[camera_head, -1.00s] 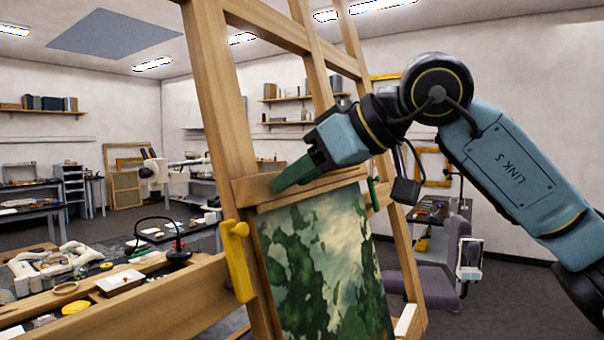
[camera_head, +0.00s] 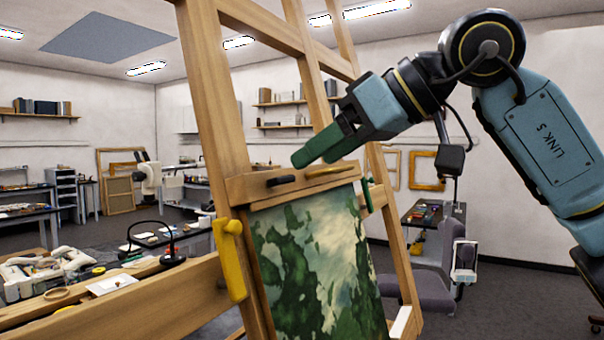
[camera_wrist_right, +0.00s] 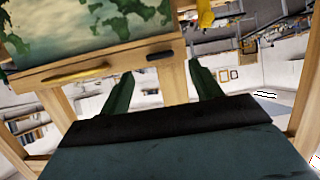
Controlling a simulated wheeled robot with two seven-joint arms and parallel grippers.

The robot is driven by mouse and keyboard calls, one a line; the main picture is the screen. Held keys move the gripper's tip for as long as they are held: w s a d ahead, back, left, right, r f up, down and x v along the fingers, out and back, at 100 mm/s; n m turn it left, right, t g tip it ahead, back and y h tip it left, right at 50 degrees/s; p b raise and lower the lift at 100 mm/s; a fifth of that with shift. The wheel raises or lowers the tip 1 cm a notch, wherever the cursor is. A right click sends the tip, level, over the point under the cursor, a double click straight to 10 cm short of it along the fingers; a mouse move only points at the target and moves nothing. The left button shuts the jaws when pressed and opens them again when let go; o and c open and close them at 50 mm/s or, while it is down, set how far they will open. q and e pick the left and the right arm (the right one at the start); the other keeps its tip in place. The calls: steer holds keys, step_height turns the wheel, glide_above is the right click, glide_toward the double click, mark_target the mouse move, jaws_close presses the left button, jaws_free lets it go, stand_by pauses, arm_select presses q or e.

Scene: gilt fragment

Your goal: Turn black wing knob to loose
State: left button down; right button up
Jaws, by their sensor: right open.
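The black wing knob (camera_head: 282,180) sits on the wooden crossbar (camera_head: 240,189) of the easel, just above the painting. It lies nearly level along the bar. It also shows in the right wrist view as a short dark piece (camera_wrist_right: 159,56) between the fingertips in the picture. My right gripper (camera_head: 315,160) is open and empty, with green fingers. In the head view its tips are above and right of the knob, apart from it. In the right wrist view both fingers (camera_wrist_right: 161,70) show spread wide. My left gripper is not in view.
A brass-coloured bar (camera_head: 330,170) lies on the crossbar right of the knob. The painting (camera_head: 315,265) hangs below. A yellow clamp (camera_head: 229,260) is at the easel's left side and a green one (camera_head: 367,195) at its right. A cluttered bench (camera_head: 60,290) stands left.

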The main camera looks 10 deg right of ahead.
steer(key=v, duration=0.7)
steer(key=shift+s+d+r+b, duration=0.2)
steer(key=shift+d+b, duration=0.05)
steer(key=shift+b, duration=0.05)
